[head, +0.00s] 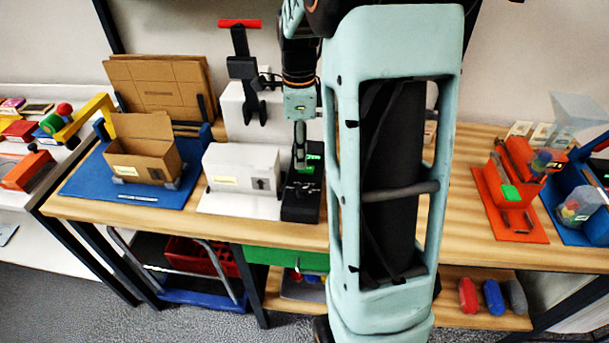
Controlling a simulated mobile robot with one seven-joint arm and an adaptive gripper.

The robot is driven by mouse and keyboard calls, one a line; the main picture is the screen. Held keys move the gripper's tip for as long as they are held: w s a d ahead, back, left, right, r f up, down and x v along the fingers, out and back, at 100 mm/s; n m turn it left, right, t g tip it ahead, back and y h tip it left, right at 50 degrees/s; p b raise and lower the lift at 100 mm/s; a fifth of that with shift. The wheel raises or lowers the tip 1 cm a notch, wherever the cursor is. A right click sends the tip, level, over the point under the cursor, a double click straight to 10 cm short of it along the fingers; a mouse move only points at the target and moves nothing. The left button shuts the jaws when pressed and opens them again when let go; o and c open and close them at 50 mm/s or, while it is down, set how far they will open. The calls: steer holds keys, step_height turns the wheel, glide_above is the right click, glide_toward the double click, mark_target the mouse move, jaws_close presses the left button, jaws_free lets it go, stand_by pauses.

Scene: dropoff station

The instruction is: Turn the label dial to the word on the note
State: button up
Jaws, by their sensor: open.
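A black device (301,205) with small green lit displays stands on the wooden table, right of the white box. It looks like the label unit. Its dial cannot be made out, as my gripper covers part of its top. My gripper (300,160) points down over this device, close to its upper part. It is seen edge-on and small; nothing shows held in it, and whether it touches the device I cannot tell. No note with a readable word can be picked out. Small white cards (541,132) stand at the back right, their writing too small to read.
An open cardboard box (145,150) sits on a blue mat (84,185). An orange tray (491,204) stands right. My column hides the table's middle.

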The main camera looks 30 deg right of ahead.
mark_target(302, 188)
steer(key=f, duration=0.7)
steer(key=s+f, duration=0.1)
steer(key=f, duration=0.3)
steer(key=shift+f, duration=0.2)
jaws_close()
